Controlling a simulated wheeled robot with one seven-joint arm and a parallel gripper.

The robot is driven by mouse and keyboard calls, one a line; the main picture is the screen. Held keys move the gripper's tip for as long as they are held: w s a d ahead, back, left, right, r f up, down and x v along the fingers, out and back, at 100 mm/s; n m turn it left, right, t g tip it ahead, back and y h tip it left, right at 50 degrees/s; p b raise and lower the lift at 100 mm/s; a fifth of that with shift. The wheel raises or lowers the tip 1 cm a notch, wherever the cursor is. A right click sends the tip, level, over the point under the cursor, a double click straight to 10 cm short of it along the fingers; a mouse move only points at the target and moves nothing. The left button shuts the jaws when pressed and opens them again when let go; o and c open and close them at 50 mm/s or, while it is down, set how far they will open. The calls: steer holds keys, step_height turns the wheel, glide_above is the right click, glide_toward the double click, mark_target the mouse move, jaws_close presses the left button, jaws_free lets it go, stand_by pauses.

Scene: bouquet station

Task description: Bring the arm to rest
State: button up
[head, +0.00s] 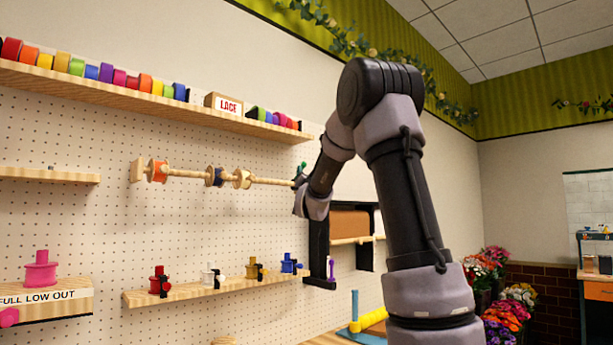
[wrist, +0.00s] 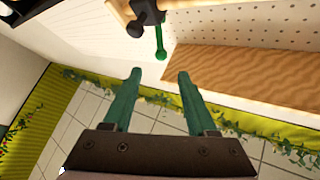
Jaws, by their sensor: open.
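My arm rises at the right of the head view, bends at the top and reaches down toward the pegboard wall. In the wrist view my gripper (wrist: 155,75) shows two green fingers, spread apart with nothing between them. In the head view the gripper is mostly hidden by my own wrist. Just beyond the fingertips in the wrist view are a black knob (wrist: 145,20) on a wooden rod's end and a thin green lever (wrist: 160,42). The fingers look apart from both.
The wooden rod (head: 190,174) carrying spools juts along the pegboard, its right end by my wrist. A ribbon shelf (head: 120,96) runs above, and a lower shelf (head: 215,288) holds several small coloured spools. A brown roll (head: 349,224) hangs behind my arm. Flowers (head: 500,315) stand at right.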

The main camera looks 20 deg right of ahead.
stand_by(0.4)
steer(key=s+a+f+n+g+y, duration=0.2)
steer(key=s+a+f+g, duration=0.2)
steer(key=s+f, duration=0.4)
steer(key=s+a+f+n+g+y, duration=0.2)
steer(key=s+f+g, duration=0.4)
steer(key=s, duration=1.2)
steer(key=s+a+f+n+g+y, duration=0.1)
steer(key=s+a+f+g+y, duration=0.3)
steer(key=s+f, duration=0.6)
steer(key=s+a+g, duration=0.1)
steer(key=s+a, duration=0.1)
steer(key=s, duration=0.2)
steer(key=shift+n, duration=0.4)
